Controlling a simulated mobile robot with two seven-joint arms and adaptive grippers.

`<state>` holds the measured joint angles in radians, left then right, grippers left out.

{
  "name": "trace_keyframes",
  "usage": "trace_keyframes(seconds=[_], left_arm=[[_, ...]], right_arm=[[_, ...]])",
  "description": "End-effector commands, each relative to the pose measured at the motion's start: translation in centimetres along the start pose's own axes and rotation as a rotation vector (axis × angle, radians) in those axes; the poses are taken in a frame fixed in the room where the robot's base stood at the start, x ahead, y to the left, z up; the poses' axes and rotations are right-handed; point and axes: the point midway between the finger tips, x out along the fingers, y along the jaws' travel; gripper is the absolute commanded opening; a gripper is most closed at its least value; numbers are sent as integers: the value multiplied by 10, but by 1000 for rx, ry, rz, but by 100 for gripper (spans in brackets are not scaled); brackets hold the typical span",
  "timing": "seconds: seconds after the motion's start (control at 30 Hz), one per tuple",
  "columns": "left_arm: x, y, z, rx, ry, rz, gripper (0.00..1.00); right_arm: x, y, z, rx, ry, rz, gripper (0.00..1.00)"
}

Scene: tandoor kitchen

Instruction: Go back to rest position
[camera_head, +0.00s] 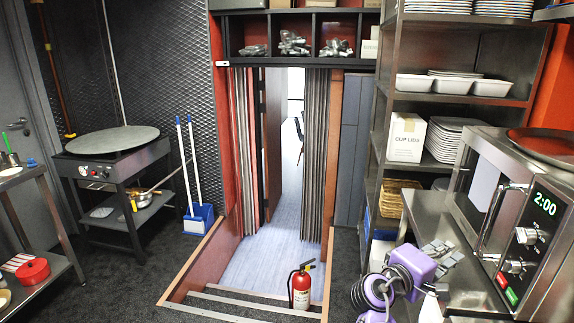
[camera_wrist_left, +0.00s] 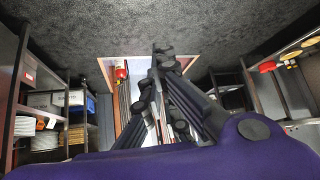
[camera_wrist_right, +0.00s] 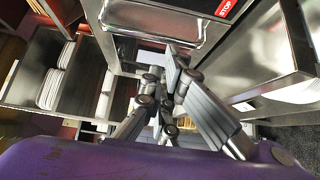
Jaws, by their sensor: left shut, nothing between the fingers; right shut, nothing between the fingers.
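My right gripper (camera_head: 436,256) is at the lower right of the head view, beside the steel counter and in front of the microwave. It is shut and empty, and its fingers also show in the right wrist view (camera_wrist_right: 162,82). My left gripper does not show in the head view. In the left wrist view my left gripper (camera_wrist_left: 158,70) is shut and empty, with dark floor and the doorway beyond its fingers.
A microwave (camera_head: 530,235) stands at the right on a steel counter (camera_head: 437,215). Shelving (camera_head: 421,104) with plates and boxes is behind it. A fire extinguisher (camera_head: 301,287) stands at the sunken doorway. A round griddle (camera_head: 112,139) is at the left. Dark floor lies around the doorway.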

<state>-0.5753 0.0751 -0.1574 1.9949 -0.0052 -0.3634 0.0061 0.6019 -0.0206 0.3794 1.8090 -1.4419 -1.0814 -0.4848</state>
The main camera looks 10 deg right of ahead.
Motion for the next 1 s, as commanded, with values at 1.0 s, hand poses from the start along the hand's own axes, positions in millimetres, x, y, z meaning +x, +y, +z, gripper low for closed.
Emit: trace_keyframes(seconds=[1.0], left_arm=[[-16,10,-29,-1,13,27,0]], right_arm=[[-335,-291,125,853,521,-1315,0]])
